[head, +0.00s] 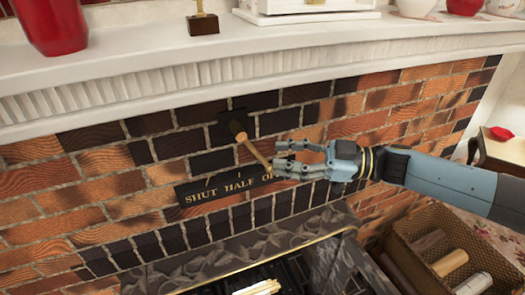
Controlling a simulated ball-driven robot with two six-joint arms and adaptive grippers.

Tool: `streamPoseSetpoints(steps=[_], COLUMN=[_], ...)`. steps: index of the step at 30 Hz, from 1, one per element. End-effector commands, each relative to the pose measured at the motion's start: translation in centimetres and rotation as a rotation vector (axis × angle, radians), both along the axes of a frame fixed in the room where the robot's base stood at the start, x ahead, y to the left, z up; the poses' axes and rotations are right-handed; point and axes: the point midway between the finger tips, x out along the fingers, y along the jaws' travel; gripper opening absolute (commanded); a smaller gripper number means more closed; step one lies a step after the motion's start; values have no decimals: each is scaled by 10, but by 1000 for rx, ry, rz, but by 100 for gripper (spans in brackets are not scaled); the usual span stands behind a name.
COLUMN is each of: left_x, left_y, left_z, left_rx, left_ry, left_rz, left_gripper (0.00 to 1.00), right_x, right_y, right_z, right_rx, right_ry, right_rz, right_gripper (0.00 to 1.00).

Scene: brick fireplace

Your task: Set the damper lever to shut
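The damper lever (252,150) has a dark pivot block on the brick wall and a light wooden handle. It slants down to the right, toward the partly hidden right end of the label plate. The dark label plate (222,190) reads SHUT, HALF and the start of a third word, which my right gripper covers. My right gripper (276,159) is open, with its fingertips at the lower end of the handle. I cannot tell if they touch it. My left gripper is not in view.
A white mantel shelf (300,58) juts out above, holding a red vase (52,22) and a small trophy (203,22). Below are the dark carved fireplace surround (215,262) and, at lower right, a log basket (405,240). The wall left of the lever is clear.

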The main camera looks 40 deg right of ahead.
Motion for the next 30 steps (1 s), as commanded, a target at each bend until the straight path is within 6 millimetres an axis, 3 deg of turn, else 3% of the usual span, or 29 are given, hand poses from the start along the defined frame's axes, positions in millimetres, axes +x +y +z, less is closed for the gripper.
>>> streamPoseSetpoints(steps=[3, 6, 15, 21, 30], left_x=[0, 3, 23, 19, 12], left_y=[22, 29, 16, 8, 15], left_z=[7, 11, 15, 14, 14], left_rx=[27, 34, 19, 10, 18], left_ry=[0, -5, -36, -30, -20], left_rz=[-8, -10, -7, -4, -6], left_gripper=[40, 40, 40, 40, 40], right_x=[18, 29, 43, 43, 43], right_y=[19, 31, 46, 46, 46], right_z=[2, 1, -1, -2, -2], right_rx=[2, -1, -4, -5, -5], right_ry=[-1, -1, 2, 2, 2], right_rz=[0, 0, 1, 1, 2], right_gripper=[34, 34, 34, 34, 0])
